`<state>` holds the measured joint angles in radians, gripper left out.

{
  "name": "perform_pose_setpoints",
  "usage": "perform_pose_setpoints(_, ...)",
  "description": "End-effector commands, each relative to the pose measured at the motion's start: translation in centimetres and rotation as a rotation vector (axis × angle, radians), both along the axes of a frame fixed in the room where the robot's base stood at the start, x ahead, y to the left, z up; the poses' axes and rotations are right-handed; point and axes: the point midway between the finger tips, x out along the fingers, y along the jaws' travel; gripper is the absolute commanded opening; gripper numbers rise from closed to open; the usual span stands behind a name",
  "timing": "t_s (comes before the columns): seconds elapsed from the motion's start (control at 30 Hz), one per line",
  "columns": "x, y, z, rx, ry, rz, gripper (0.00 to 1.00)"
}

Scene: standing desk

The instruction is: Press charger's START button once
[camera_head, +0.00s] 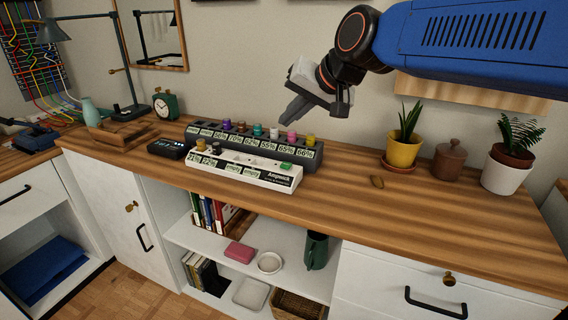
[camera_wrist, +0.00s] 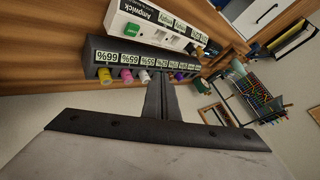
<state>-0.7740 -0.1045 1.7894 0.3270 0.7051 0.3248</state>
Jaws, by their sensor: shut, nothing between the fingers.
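The white charger (camera_head: 255,174), marked Ampwick, sits near the desk's front edge and also shows at the top of the wrist view (camera_wrist: 160,30). Its green button (camera_head: 286,166) is at its right end; in the wrist view the button (camera_wrist: 132,29) is at upper left. Any lettering on the button is too small to read. Two cells stand in the charger's left slots; the displays to their right read empty. My gripper (camera_head: 288,118) is shut and empty, raised above and behind the charger's right end, apart from it. Its fingers show in the wrist view (camera_wrist: 165,84).
A dark rack (camera_head: 313,155) with several coloured cells and percent displays stands directly behind the charger. A small black device (camera_head: 168,149) is to the left. Yellow pot (camera_head: 404,153), brown jar (camera_head: 449,162) and white pot (camera_head: 504,176) stand right. The desktop between is mostly clear.

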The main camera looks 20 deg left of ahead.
Motion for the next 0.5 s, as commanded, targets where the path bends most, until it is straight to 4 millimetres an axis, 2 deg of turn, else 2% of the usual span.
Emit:
perform_pose_setpoints(0.17,0.0,0.0,-0.9,-0.001,0.001,-0.001,0.0)
perform_pose_setpoints(0.5,0.0,0.0,-4.9,-0.002,0.001,0.001,0.0)
